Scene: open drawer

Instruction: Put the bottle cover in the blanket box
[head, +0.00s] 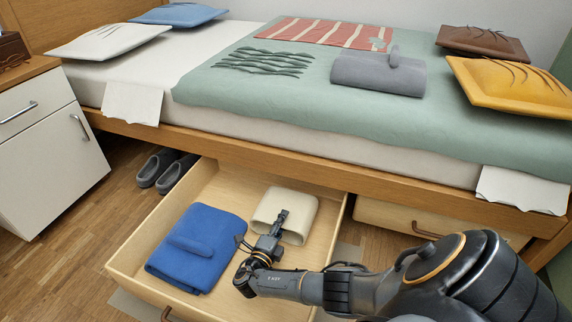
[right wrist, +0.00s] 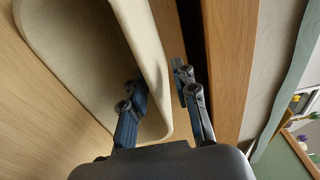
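A cream, soft-looking hollow cover (head: 300,205), which I take as the bottle cover, lies at the back right of the open wooden drawer (head: 138,236) under the bed. I cannot tell for sure whether this drawer is the blanket box. My right gripper (head: 282,217) reaches over the drawer to the cream cover. In the right wrist view its fingers (right wrist: 158,97) are apart, on either side of the cover's rim (right wrist: 152,55), with a gap showing beside the right finger. My left gripper is out of view.
A folded blue blanket (head: 200,242) lies in the drawer, left of the gripper. A closed drawer (head: 398,217) is to the right. A grey bundle (head: 378,75) and pillows lie on the bed. Slippers (head: 165,168) and a white nightstand (head: 45,150) stand left.

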